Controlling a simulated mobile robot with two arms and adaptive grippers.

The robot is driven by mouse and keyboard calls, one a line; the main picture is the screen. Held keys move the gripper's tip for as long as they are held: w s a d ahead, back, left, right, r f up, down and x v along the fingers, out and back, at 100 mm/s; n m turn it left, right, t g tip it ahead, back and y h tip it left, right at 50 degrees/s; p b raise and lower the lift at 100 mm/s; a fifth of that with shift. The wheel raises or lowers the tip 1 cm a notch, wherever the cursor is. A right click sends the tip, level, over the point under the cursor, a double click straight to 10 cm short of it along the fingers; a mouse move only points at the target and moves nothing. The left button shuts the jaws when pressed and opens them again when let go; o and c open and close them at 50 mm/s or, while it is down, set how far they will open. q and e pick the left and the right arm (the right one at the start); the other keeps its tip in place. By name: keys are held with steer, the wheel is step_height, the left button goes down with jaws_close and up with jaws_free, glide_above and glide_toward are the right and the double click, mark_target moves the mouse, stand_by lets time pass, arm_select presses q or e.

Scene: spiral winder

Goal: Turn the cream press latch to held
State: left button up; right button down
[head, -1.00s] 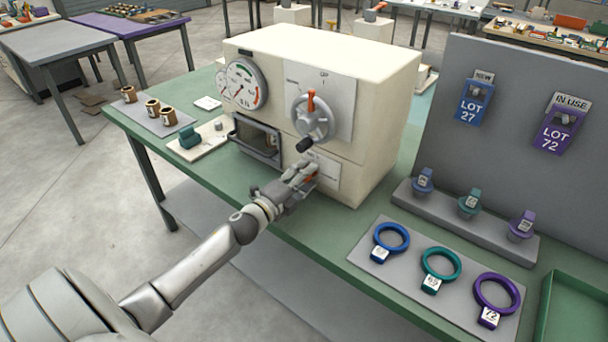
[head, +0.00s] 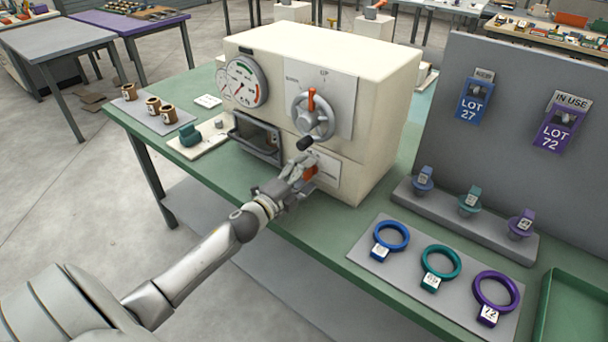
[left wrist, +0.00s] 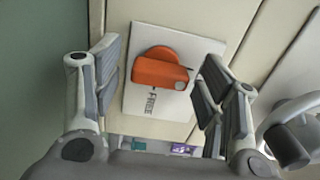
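The cream press (head: 385,110) stands on the green bench. Its latch (head: 310,173) is an orange-red knob on a white plate low on the front, partly behind my left gripper. In the left wrist view the latch (left wrist: 160,72) has a round body and a bar pointing right. The word FREE is printed on the plate (left wrist: 150,118) beside it; no other latch label is readable. My left gripper (head: 299,172) is in front of the plate. In the left wrist view its fingers (left wrist: 160,85) are apart on either side of the latch, with gaps. My right gripper is not in view.
A handwheel (head: 313,117) with a dark knob sits just above the latch. An open chamber (head: 257,138) is to its left, under a dial gauge (head: 243,82). Coloured rings lie on a grey mat (head: 372,268) at right. The bench front between is clear.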

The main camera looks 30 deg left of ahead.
arm_select(q)
steer(key=shift+s, duration=0.1)
steer(key=s, duration=0.8)
steer(key=s+a, duration=0.1)
steer(key=s, duration=0.2)
steer(key=shift+s, duration=0.4)
steer(key=shift+f, duration=0.1)
